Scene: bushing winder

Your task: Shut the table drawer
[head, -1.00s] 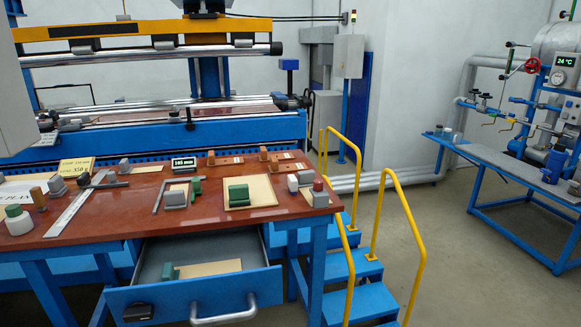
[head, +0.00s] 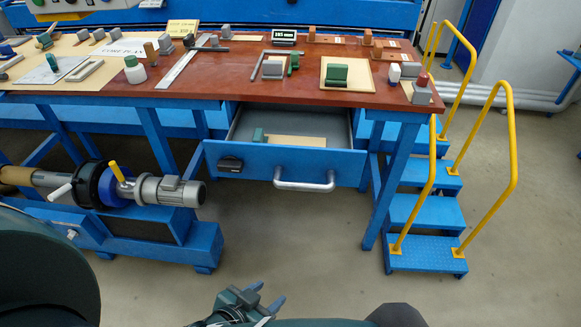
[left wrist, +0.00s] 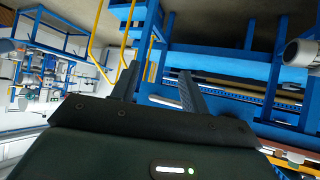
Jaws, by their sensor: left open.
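The table drawer (head: 220,165) is blue and stands pulled out from under the red-brown tabletop (head: 230,95). My left gripper (head: 268,295) is open and empty at the bottom of the head view, low in front of the drawer and apart from the handle. Its two spread fingers also show in the left wrist view (left wrist: 158,88). My right gripper is out of view.
Blue steps (head: 415,210) with yellow rails (head: 513,150) stand right of the table. A grey motor (head: 172,190) on a blue stand is at the left. Blocks and tools lie on the tabletop. The floor before the drawer (head: 330,250) is clear.

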